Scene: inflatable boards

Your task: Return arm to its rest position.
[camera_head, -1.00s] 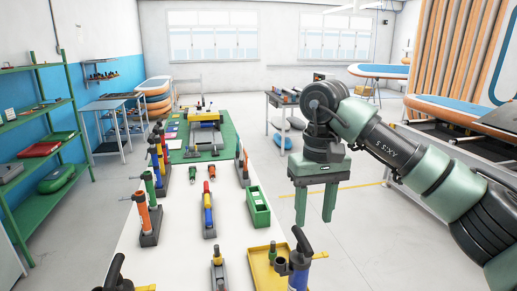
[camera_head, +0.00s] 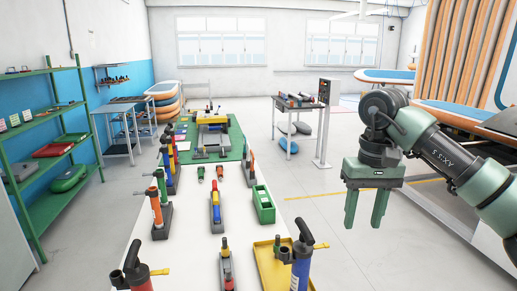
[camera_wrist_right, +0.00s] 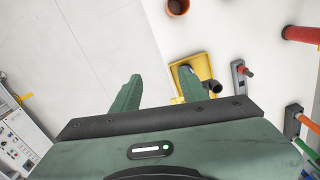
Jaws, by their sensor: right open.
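My right gripper (camera_head: 366,208) is open and empty in the head view. Its green fingers point down over the floor to the right of the white table (camera_head: 190,262). In the right wrist view its two fingers (camera_wrist_right: 157,92) are spread apart with nothing between them. My left gripper does not show in the head view.
A yellow tray (camera_head: 264,262) and a pump with a black handle (camera_head: 303,256) stand at the table's near right. A green bin (camera_head: 263,205) is farther back. A small grey table (camera_head: 296,108) stands behind. The floor (camera_head: 335,235) below the gripper is clear.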

